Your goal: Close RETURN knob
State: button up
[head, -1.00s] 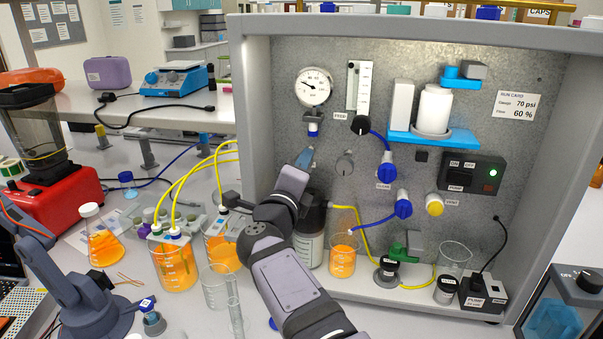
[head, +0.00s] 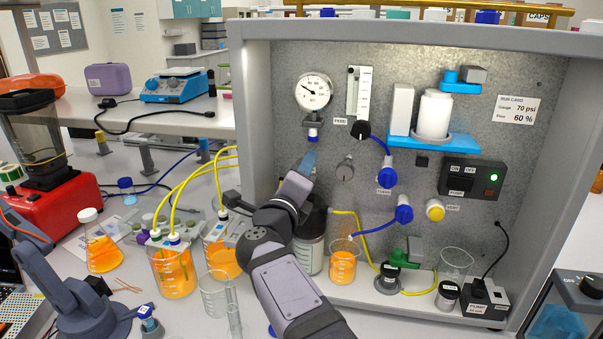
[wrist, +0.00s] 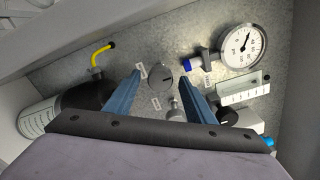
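My gripper (wrist: 161,69) is open and holds nothing. The depth between fingertips and panel is hard to judge.
The pressure gauge (head: 313,91) and flowmeter (head: 359,92) are above the knob. Blue knobs (head: 387,177) and a blue tube are to its right. A dark-capped bottle (head: 310,240) and a beaker of orange liquid (head: 343,262) stand below, near my arm.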

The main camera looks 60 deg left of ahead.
jog(key=b+v, duration=0.4)
jog(key=v, duration=0.3)
dwell(0.6)
jog(key=shift+s+d, duration=0.1)
jog(key=shift+d, duration=0.05)
